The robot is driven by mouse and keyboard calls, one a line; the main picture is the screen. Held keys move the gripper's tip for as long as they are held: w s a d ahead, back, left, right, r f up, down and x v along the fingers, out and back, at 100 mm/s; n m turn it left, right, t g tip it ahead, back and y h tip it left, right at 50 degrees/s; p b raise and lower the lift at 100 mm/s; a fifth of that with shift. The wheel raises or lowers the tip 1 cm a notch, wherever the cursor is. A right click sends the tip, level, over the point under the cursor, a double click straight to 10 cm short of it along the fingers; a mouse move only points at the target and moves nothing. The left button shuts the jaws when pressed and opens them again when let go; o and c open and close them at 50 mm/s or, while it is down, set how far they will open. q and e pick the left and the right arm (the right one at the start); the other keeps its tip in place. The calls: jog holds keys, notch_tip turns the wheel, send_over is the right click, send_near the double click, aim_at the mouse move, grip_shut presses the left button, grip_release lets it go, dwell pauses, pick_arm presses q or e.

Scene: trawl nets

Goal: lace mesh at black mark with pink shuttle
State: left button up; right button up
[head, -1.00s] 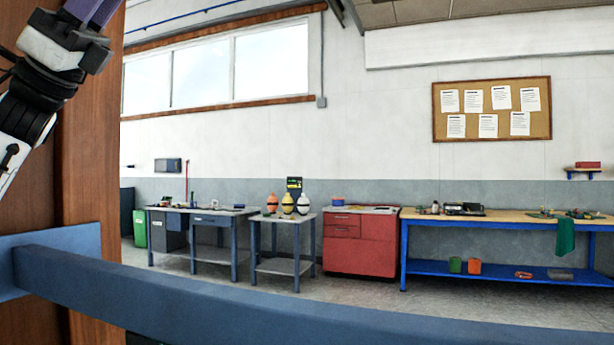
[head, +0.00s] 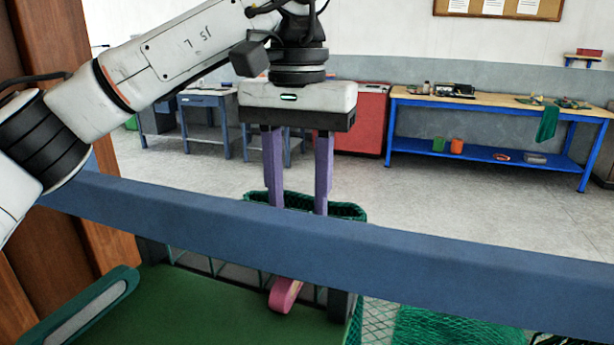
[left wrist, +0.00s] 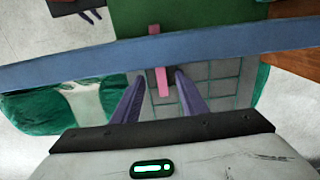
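The pink shuttle (head: 284,295) shows below the blue rail in the head view, at the edge of a green surface. In the left wrist view the pink shuttle (left wrist: 162,82) shows between the finger lines, partly crossed by the rail. My left gripper (head: 298,210) points down with its two purple fingers apart and nothing seen held; its tips reach the rail's upper edge in the picture. It also shows in the left wrist view (left wrist: 160,76). Green mesh (head: 450,328) lies at the lower right. I cannot make out a black mark.
The blue rail (head: 420,252) crosses the whole head view in front of my left fingertips. A green netted rim (head: 348,211) shows behind the fingers. A green board (head: 190,310) fills the lower left. Workbenches stand far back, with clear floor before them.

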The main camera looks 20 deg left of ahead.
pick_arm(q)
notch_tip(320, 180, down, 8)
jog(key=shift+f+b, duration=0.15)
jog(key=shift+b, duration=0.6)
jog(key=shift+f, duration=0.85)
grip_shut()
jog(key=shift+r, duration=0.1)
